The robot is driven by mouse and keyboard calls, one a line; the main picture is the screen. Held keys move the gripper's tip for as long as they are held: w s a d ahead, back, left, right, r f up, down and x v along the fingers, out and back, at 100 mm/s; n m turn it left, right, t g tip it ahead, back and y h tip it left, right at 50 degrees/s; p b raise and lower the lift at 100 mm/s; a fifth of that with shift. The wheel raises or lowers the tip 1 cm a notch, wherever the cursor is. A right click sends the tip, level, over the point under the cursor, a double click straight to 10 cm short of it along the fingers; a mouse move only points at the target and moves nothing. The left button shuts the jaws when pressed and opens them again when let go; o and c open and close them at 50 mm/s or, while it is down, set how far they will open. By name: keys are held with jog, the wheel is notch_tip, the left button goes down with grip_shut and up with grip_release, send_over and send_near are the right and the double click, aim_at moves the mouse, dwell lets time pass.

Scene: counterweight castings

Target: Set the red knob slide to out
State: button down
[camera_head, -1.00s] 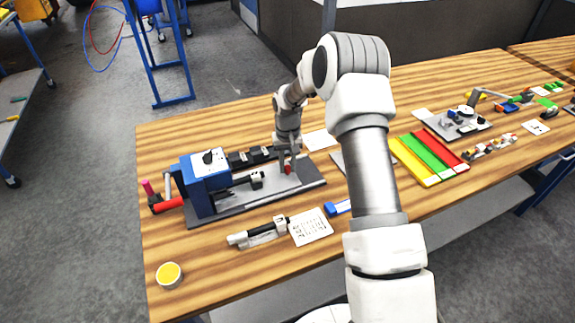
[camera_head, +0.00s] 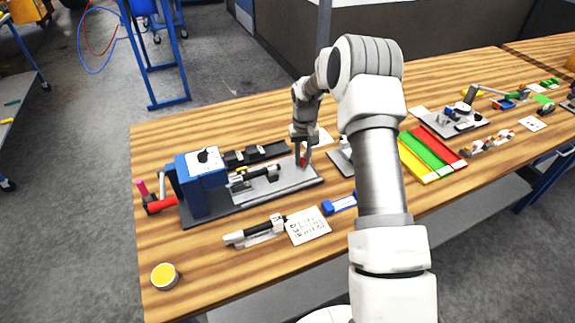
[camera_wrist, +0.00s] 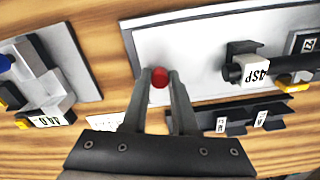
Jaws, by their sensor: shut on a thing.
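The red knob (camera_head: 303,161) stands near the right end of the grey base plate (camera_head: 309,179) of the blue-headed machine. In the wrist view the red knob (camera_wrist: 159,77) sits between the two fingers, close to the left one. My gripper (camera_head: 304,156) reaches down over the plate and is shut on the knob. In the wrist view my gripper (camera_wrist: 168,78) points at the plate, with its fingers on either side of the knob. The slide under the knob and any in or out marking are not clearly visible.
The blue machine head (camera_head: 203,185) stands at the plate's left end. A black rail (camera_head: 255,154) lies behind the plate. A white card (camera_head: 308,226), a blue block (camera_head: 340,204) and a yellow-topped tin (camera_head: 164,276) lie in front. Coloured strips (camera_head: 431,153) lie to the right.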

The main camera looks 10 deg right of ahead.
jog(key=shift+w+d, duration=0.15)
jog(key=shift+d, duration=0.7)
jog(key=shift+r, duration=0.1)
jog(key=c, duration=0.7)
grip_release()
jog(key=shift+d, duration=0.1)
jog(key=shift+r+b, duration=0.6)
jog(key=shift+r, duration=8.1)
